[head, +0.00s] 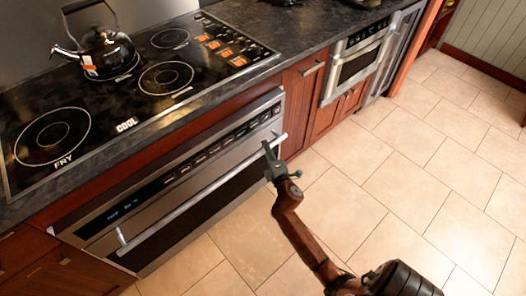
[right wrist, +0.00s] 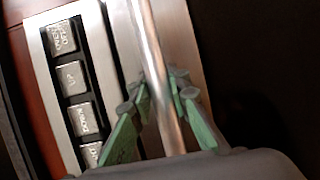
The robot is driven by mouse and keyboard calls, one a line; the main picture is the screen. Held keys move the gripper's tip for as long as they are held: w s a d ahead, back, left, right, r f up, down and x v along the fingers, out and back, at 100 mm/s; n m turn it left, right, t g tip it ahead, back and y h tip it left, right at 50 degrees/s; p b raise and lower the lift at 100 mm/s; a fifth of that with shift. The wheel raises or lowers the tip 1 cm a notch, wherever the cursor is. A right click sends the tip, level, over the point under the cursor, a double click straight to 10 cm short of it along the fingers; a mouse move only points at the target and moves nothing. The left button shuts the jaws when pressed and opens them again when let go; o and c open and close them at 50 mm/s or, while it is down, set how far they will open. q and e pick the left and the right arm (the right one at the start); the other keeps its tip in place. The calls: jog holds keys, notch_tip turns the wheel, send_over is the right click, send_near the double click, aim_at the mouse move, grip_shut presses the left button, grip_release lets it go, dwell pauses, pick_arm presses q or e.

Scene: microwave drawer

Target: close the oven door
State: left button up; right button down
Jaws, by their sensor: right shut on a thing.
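The oven (head: 190,190) is set under the cooktop, with a steel control panel and a long bar handle (head: 200,195) across its dark-windowed door (head: 185,225). The door looks shut or almost shut; I cannot tell whether a small gap is left. My right gripper (head: 271,160) is at the right end of the handle. In the right wrist view the green fingers (right wrist: 160,92) are on both sides of the handle bar (right wrist: 153,55), shut on it. Square panel buttons (right wrist: 73,78) show just left of the bar. My left gripper is not in view.
A black kettle (head: 103,52) stands on the glass cooktop (head: 110,85) above the oven. A second steel appliance (head: 358,60) is built in further right. Wooden cabinets flank the oven. The tiled floor (head: 400,160) on the right is clear.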

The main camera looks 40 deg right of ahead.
jog(key=c, duration=2)
grip_release()
jog(key=shift+w+a+r, duration=0.1)
jog(key=shift+w, duration=0.2)
jog(key=shift+o, duration=0.9)
jog(key=shift+s, duration=0.25)
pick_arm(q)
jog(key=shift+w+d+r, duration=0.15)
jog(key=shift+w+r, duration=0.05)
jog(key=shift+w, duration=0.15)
pick_arm(e)
jog(key=v, duration=1.1)
jog(key=shift+s, duration=0.35)
